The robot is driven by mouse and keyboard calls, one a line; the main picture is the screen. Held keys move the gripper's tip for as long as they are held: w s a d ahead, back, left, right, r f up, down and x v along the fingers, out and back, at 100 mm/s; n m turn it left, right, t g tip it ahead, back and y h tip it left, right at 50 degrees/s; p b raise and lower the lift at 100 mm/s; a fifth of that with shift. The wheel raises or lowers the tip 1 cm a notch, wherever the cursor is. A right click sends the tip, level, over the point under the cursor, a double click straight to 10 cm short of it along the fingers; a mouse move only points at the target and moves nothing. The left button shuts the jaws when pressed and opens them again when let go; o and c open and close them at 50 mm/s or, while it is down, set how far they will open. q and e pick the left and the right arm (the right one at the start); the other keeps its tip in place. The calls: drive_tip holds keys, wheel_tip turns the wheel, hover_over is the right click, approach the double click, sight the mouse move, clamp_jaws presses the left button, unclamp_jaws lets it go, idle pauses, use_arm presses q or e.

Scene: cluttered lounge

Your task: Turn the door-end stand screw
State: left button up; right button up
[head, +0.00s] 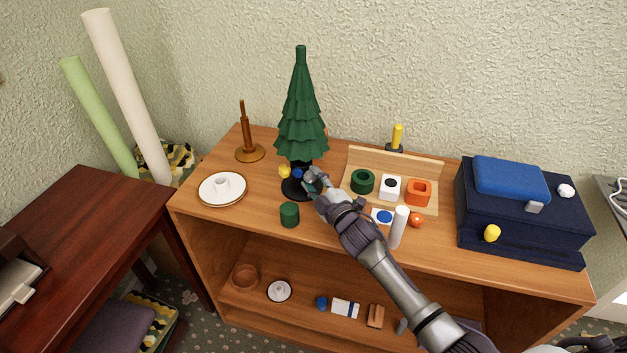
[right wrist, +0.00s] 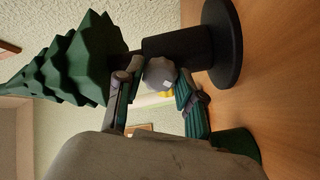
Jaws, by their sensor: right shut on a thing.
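The small green tree (head: 301,110) stands upright in a black stand (head: 293,189) on the wooden cabinet. The stand has a yellow screw knob (head: 284,171) on its left and a blue screw knob (head: 297,173) toward the front. My right gripper (head: 313,181) is at the stand's right side. In the right wrist view, its fingers (right wrist: 160,88) are shut on a grey screw knob (right wrist: 159,73) beside the black post (right wrist: 178,47). The fingers hide this knob in the head view. My left gripper is not in view.
A green cylinder (head: 290,214) stands close in front of the stand. A white plate (head: 222,188) and a wooden spindle (head: 249,150) are at left. A wooden rack (head: 395,163), white cylinder (head: 399,227) and dark blue box (head: 522,220) are at right.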

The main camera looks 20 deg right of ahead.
drive_tip(key=o, duration=1.1)
drive_tip(key=shift+d, duration=0.1)
drive_tip(key=shift+o, duration=0.2)
drive_tip(key=s, duration=0.3)
drive_tip(key=s+d, duration=0.1)
drive_tip(key=s, duration=0.3)
drive_tip(key=shift+s+d, duration=0.2)
